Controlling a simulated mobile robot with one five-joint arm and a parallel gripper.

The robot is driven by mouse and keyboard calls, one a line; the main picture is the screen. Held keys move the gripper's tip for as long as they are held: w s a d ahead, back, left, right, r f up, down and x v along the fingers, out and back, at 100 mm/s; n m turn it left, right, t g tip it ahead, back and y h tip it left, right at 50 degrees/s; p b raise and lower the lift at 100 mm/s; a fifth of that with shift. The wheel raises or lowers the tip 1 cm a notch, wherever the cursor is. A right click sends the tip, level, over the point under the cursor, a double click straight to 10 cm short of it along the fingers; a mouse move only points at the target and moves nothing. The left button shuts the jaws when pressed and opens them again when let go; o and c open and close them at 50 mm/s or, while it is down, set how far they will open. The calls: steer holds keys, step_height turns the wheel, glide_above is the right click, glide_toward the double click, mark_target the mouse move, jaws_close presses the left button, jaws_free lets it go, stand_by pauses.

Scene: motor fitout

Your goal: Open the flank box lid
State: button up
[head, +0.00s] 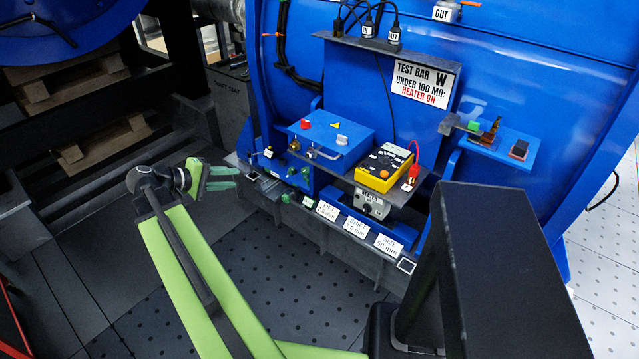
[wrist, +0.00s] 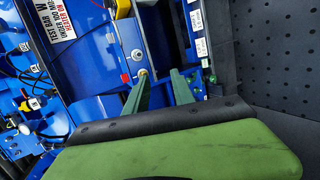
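The flank box (head: 294,172) is a blue box on the side of the large blue motor housing. A metal handle or latch (head: 318,154) shows near the lid's front edge. My gripper (head: 237,177) has green fingers and is left of the box, pointing at it. In the wrist view my gripper (wrist: 159,72) is open and empty, with a blue panel and a brass-coloured round fitting (wrist: 142,73) beyond the left fingertip. Contact cannot be told.
A yellow meter (head: 383,167) and grey heater unit (head: 372,203) stand right of the box. White labels (head: 356,228) line the front rail below. A blue shelf (head: 496,143) with small parts is farther right. The dark floor (head: 290,270) in front is clear.

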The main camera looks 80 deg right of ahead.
steer(key=s+d+r+m+g+b, duration=0.1)
steer(key=s+d+g, duration=0.15)
steer(key=s, duration=0.35)
steer(key=s+d+m+g+b, duration=0.1)
steer(key=s+d+g+b, duration=0.1)
steer(key=s+d, duration=0.3)
steer(key=b, duration=0.3)
glide_toward(323, 155)
steer(key=x, duration=1)
steer(key=shift+s+d+f, duration=0.1)
steer(key=shift+s+d, duration=0.1)
steer(key=shift+s, duration=0.05)
jaws_close()
